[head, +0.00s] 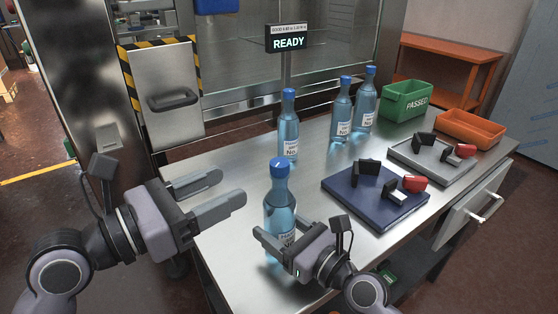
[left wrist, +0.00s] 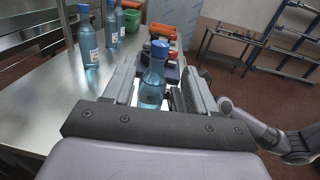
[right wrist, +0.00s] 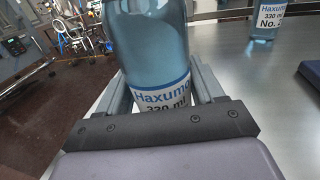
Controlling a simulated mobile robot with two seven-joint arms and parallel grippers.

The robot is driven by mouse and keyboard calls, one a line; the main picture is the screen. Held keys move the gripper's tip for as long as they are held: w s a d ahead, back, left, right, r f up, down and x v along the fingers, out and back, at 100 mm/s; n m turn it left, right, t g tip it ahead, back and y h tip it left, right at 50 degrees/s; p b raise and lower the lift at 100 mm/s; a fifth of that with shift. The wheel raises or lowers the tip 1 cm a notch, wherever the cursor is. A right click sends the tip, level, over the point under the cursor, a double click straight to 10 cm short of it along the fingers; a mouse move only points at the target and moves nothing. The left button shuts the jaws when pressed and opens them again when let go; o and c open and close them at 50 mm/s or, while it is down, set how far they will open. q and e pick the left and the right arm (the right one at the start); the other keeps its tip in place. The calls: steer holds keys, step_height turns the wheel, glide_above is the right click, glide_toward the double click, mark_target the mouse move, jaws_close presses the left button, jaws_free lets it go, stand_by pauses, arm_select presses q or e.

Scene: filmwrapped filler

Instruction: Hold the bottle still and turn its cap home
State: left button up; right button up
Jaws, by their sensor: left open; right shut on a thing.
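The near blue bottle (head: 281,215) stands upright on the steel table, with a blue cap (head: 279,168) on its neck. My right gripper (head: 268,238) is shut on the lower body of this bottle, around its label; the right wrist view shows the bottle (right wrist: 155,45) between the fingers. My left gripper (head: 232,190) is open and empty, to the left of the bottle at about cap height. The left wrist view shows the bottle (left wrist: 153,80) and its cap (left wrist: 159,48) ahead, between the open fingers but beyond them. Whether the cap is seated cannot be told.
Several other capped bottles (head: 289,128) stand further back on the table. A navy mat (head: 345,200) and a grey tray (head: 412,165) hold small black and red parts. A green "PASSED" bin (head: 407,101) and an orange tray (head: 470,129) stand at the back right. A sign reads "READY" (head: 289,43).

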mark_target(272, 166)
arm_select(q)
steer(key=x, duration=1.1)
steer(key=shift+d, duration=0.2)
steer(key=c, duration=0.9)
